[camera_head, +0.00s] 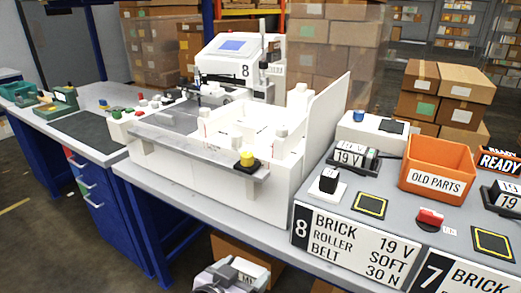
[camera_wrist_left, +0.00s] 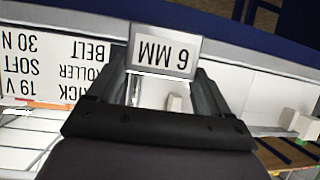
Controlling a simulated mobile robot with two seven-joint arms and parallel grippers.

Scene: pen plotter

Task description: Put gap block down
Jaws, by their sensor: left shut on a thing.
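The gap block (camera_wrist_left: 165,52), grey with a white plate reading "6 MM" upside down, is gripped between the fingers of my left gripper (camera_wrist_left: 163,85) in the left wrist view. In the head view my left gripper (camera_head: 232,276) is at the bottom edge, in front of the bench. The block's pale label (camera_head: 249,279) shows there at its fingers, small and partly cut off. The block is held off the bench, lower in the picture than the bench's front edge. My right gripper is not in view.
The white machine (camera_head: 225,150) fills the middle of the bench, with a yellow knob (camera_head: 247,158) at its front corner. To the right, a grey panel holds yellow-framed pads (camera_head: 370,205), a red switch (camera_head: 430,218) and an orange OLD PARTS bin (camera_head: 436,180). Signboards (camera_head: 345,248) front it.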

